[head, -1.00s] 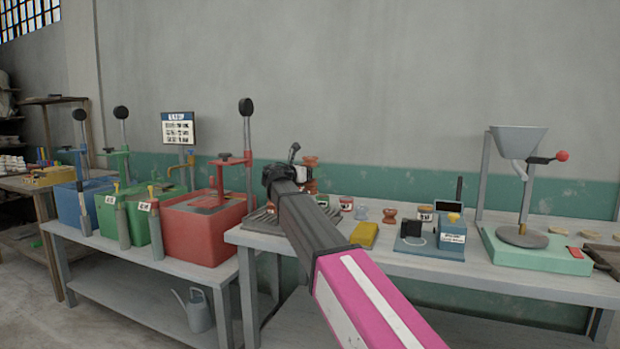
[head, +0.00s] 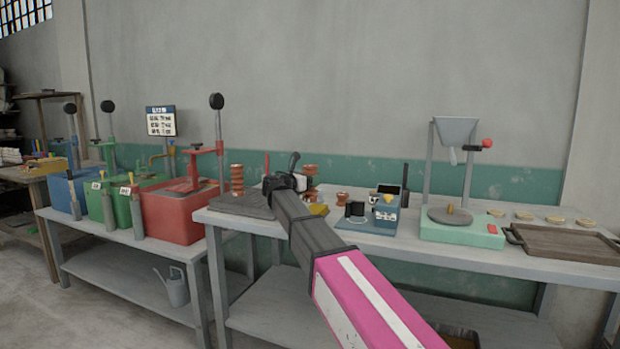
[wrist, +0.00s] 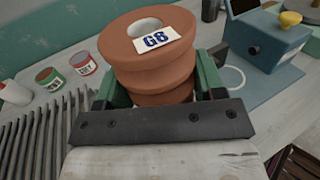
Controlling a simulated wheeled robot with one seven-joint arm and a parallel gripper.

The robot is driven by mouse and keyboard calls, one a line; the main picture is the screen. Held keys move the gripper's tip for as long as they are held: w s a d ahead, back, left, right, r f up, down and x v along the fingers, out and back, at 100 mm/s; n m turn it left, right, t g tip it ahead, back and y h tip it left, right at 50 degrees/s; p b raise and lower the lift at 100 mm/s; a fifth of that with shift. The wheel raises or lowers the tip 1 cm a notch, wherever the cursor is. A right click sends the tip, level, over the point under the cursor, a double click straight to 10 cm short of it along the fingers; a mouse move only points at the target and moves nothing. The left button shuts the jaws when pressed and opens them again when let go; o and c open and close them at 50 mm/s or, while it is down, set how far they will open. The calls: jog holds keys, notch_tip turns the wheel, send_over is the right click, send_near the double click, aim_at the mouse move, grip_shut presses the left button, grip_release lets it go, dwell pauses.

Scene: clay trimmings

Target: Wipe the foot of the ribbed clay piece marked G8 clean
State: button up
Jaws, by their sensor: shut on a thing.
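The ribbed clay piece (wrist: 150,62), reddish-brown with a hole in its top, is between the green jaws of my gripper (wrist: 158,88) in the wrist view. Its white tag (wrist: 155,39) has blue characters that look like G8 or G6; I cannot be sure of the digit. My gripper is shut on this piece. Its foot is hidden in the wrist view. In the head view my gripper (head: 290,181) is over the right-hand bench, and the held piece is mostly hidden behind it. A yellow sponge-like block (head: 319,209) shows partly behind my arm.
Another ribbed clay piece (head: 237,180) stands by the grey slatted rack (head: 240,205). A blue box device (head: 384,219), a green-based hopper stand (head: 462,234) and a brown tray (head: 565,243) stand rightward. Small labelled pots (wrist: 84,64) show in the wrist view.

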aim_at(310, 191)
jog(key=shift+f, duration=1.8)
jog(key=shift+f, duration=0.6)
dwell(0.5)
jog(key=shift+w, duration=0.1)
jog(key=shift+w+d, duration=0.45)
jog(key=shift+w, duration=0.8)
jog(key=shift+w+d, duration=0.45)
jog(key=shift+w, duration=0.75)
jog(key=shift+w+d, duration=0.45)
jog(key=shift+w, duration=0.8)
jog(key=shift+s+a+f, duration=0.1)
jog(key=shift+s+a, duration=0.35)
jog(key=shift+s, duration=0.85)
jog(key=shift+s+a+r, duration=0.1)
jog(key=shift+s+a, duration=0.35)
jog(key=shift+s, duration=0.8)
jog(key=shift+s+a+f, duration=0.1)
jog(key=shift+s+a, duration=0.35)
jog(key=shift+s, duration=0.85)
jog(key=shift+w, duration=0.1)
jog(key=shift+w+d, duration=0.45)
jog(key=shift+w, duration=0.75)
jog(key=shift+w+d, duration=0.4)
jog(key=shift+w, duration=0.85)
jog(key=shift+w+d, duration=0.45)
jog(key=shift+w, duration=0.75)
